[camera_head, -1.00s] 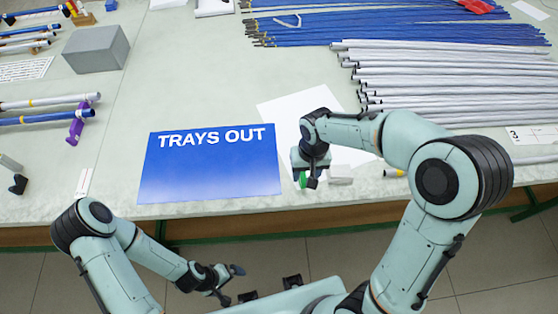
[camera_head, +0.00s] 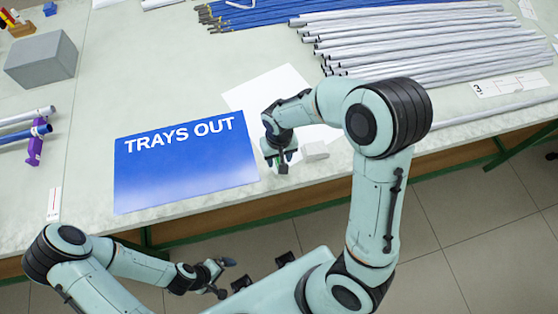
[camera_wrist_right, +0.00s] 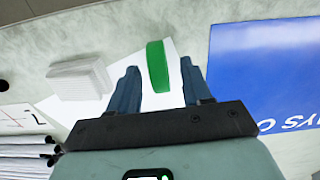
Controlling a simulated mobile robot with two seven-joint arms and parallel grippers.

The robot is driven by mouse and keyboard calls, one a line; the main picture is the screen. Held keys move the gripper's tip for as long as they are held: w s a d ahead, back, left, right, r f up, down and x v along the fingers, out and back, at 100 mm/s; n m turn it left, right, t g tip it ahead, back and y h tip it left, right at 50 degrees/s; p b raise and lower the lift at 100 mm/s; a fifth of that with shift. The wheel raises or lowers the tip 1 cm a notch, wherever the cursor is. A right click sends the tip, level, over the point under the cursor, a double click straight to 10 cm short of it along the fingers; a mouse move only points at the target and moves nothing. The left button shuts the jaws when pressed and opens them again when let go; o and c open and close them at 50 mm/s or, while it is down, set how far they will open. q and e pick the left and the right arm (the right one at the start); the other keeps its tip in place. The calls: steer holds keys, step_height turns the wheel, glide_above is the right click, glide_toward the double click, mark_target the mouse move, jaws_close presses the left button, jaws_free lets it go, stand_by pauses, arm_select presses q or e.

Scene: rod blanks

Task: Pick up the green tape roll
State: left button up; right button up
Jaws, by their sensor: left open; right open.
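The green tape roll (camera_wrist_right: 158,66) shows in the right wrist view as a narrow upright band between the two fingers of my right gripper (camera_wrist_right: 160,80). The fingers are open, with a gap on each side of the roll. In the head view my right gripper (camera_head: 281,162) is low over the table near its front edge and hides most or all of the roll. My left gripper (camera_head: 226,278) is open and empty, in front of the table edge over the floor.
A small white block (camera_head: 314,150) sits close beside my right gripper. A blue TRAYS OUT mat (camera_head: 185,170) lies to its left, and white paper (camera_head: 250,93) lies beneath and behind. Long grey rods (camera_head: 420,40) fill the back right. A grey box (camera_head: 42,62) stands at left.

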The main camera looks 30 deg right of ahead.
step_height(320, 180, down, 3)
steer(key=shift+w+r, duration=0.1)
steer(key=shift+r, duration=0.05)
jaws_close()
